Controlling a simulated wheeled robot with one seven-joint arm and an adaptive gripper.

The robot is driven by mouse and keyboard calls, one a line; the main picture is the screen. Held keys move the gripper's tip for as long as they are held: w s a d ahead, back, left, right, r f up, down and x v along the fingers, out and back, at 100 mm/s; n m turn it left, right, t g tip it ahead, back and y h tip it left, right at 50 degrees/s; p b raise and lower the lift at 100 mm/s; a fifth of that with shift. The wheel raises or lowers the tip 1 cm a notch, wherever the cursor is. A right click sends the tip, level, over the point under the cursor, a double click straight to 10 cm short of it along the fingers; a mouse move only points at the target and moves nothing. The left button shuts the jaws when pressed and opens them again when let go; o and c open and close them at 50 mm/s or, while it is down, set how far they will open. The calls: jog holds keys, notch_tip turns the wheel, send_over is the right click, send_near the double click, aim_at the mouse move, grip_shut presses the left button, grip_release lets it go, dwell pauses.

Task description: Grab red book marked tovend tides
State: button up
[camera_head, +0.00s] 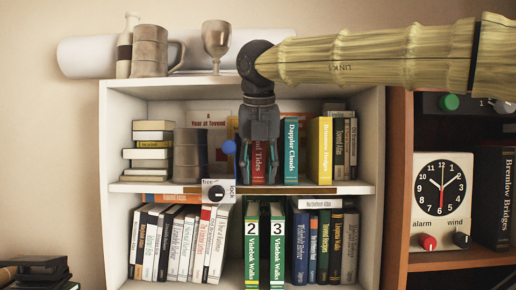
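The red book (258,161) stands upright on the upper shelf of the white bookcase, spine facing out; "Tides" and the end of the word before it can be read. My gripper (259,177) hangs in front of this spine, its two fingers apart, one to each side of the red. The gripper body hides the top of the book. I cannot tell whether the fingertips reach past the spine or touch it. The teal book "Dapler Clouds" (291,150) stands just right of the right finger.
Left on the upper shelf are a book stack (151,153) and a tankard (188,160). A goblet (216,42) and another tankard (150,50) stand on top. Books fill much of the lower shelf.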

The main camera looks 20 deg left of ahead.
jog(key=shift+s, duration=0.1)
jog(key=shift+f, duration=0.2)
dwell(0.6)
grip_shut()
